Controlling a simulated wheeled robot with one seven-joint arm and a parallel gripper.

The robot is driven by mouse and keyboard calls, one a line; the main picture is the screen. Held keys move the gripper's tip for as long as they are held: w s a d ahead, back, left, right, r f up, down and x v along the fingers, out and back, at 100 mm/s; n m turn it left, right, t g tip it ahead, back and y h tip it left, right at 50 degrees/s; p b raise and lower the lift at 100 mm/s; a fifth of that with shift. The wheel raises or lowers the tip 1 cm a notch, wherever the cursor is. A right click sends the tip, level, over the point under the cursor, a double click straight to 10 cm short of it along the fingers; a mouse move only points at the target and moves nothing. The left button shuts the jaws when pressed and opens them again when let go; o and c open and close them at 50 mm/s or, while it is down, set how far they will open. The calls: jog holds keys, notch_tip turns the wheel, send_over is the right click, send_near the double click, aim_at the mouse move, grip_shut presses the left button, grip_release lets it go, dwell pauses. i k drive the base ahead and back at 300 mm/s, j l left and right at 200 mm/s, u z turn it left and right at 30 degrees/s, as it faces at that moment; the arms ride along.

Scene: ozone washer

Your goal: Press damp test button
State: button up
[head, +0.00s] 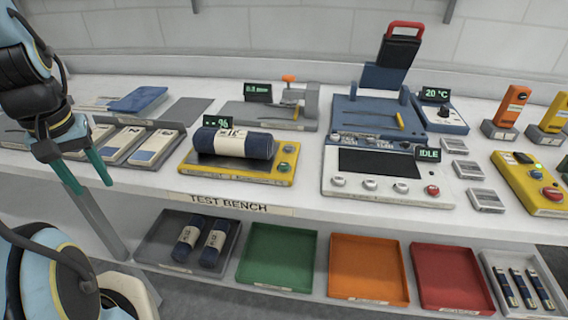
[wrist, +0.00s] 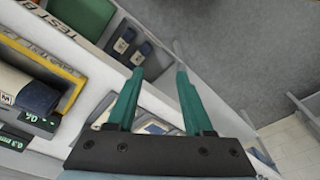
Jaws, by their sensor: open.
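A yellow tester (head: 240,176) stands on the bench with a dark blue roll (head: 234,143) lying on it.
Left of the tester stands a grey tray (head: 130,143) of white-labelled items, close to my gripper. A white console (head: 385,180) reading "IDLE" is to the right. Below are a grey bin (head: 160,225) with two rolls, then green (head: 277,257), orange (head: 368,270) and red (head: 450,280) trays.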

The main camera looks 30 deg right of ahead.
aim_at(283, 166)
jog(key=i+z, duration=0.1)
jog(key=z, duration=0.25)
jog(key=i+z, duration=0.1)
jog(key=z, duration=0.25)
jog(key=j+z, duration=0.1)
jog(key=z, duration=0.3)
jog(key=i, duration=0.05)
